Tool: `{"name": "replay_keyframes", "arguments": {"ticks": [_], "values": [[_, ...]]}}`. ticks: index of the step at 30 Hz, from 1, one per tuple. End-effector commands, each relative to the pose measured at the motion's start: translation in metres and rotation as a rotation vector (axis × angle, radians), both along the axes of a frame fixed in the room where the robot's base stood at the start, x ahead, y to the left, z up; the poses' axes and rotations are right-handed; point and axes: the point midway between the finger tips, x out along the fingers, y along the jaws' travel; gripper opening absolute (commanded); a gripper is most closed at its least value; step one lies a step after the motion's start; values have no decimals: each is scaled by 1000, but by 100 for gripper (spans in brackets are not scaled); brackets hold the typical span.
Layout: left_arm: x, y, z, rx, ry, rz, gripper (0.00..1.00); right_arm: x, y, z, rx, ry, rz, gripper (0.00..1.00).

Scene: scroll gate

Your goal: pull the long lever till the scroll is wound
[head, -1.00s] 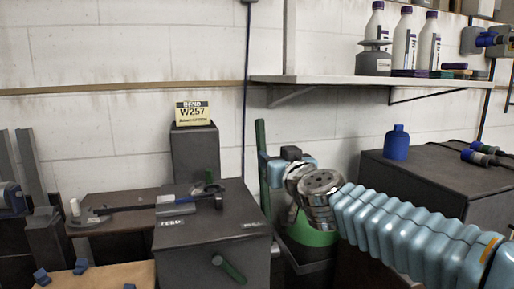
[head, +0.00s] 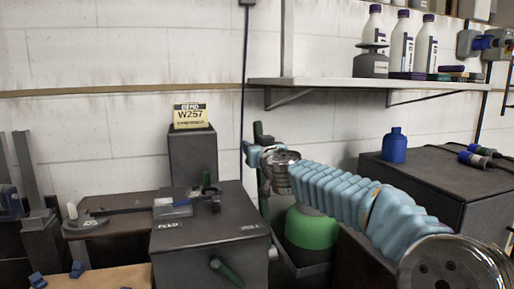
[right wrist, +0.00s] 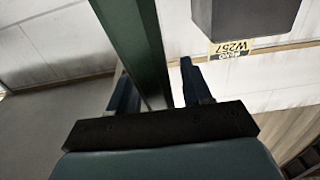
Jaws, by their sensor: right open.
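The long lever (head: 258,130) is a dark green upright bar at the right side of the grey bending machine (head: 205,245). My right gripper (head: 262,157) is at its upper part. In the right wrist view the lever (right wrist: 140,45) runs between the two fingers of my open right gripper (right wrist: 160,85), closer to the left finger. Whether either finger touches it I cannot tell. A dark bar (head: 130,209) lies across the machine's left side, running to a small fitting near the machine's middle. No wound scroll can be made out. My left gripper is not in view.
A short green handle (head: 226,271) sticks out of the machine's front. A sign reading W257 (head: 191,115) stands on a post behind. A green rounded container (head: 312,228) is below my right arm. A dark cabinet (head: 440,185) with a blue bottle (head: 394,146) stands right.

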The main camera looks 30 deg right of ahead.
Motion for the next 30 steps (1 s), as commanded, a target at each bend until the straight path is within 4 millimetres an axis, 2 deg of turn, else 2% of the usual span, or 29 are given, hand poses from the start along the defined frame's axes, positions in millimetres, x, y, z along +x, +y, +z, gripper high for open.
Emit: {"name": "replay_keyframes", "arguments": {"ticks": [4, 5, 14, 23, 26, 30], "values": [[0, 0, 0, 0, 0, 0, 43, 0, 0, 0, 0, 0, 0, 49], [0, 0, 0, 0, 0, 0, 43, 0, 0, 0, 0, 0, 0, 46], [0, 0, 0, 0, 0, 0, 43, 0, 0, 0, 0, 0, 0, 0], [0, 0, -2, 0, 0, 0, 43, -1, 1, -1, -1, -3, 0, 0], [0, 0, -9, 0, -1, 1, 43, -4, 2, -2, -4, -15, 0, 0], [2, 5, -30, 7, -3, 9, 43, -14, 5, -3, -13, -54, 0, 0]]}}
